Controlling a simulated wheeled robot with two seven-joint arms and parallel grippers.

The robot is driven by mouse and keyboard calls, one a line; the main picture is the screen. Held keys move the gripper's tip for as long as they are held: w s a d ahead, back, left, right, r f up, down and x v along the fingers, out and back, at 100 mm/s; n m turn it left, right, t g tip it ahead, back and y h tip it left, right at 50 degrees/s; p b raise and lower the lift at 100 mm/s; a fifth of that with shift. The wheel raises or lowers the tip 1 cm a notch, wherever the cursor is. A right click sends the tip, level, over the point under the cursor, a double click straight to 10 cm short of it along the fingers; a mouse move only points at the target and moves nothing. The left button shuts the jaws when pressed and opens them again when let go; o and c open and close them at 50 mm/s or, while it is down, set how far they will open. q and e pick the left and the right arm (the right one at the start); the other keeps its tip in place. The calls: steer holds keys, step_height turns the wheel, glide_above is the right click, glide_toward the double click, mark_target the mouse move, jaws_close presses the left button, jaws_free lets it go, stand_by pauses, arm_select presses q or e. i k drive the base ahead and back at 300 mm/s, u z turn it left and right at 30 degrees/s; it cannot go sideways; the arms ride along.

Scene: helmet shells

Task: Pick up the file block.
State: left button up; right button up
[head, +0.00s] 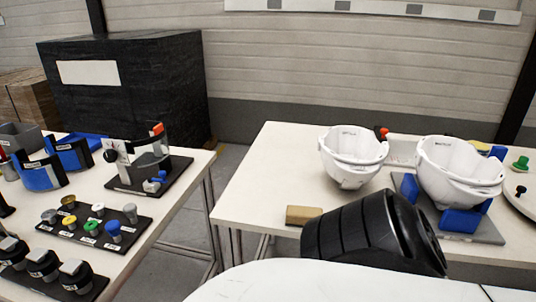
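A small tan block (303,215) lies at the front left edge of the right table. It looks like the file block, but I cannot read any label on it. A dark ribbed part of my own arm stands in front of the table just right of the block, close to it in the picture. Neither of my gripper's fingertips shows in the head view, so I cannot see either gripper's relation to the block.
Two white helmet shells (352,158) (452,170) stand on the right table (262,180), the right one on a grey base with blue supports (462,219). The left table (150,232) holds black trays of knobs and tools. A gap separates the tables. A black-wrapped crate (140,100) stands behind.

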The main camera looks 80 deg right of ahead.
mark_target(296, 216)
steer(key=z, duration=1.7)
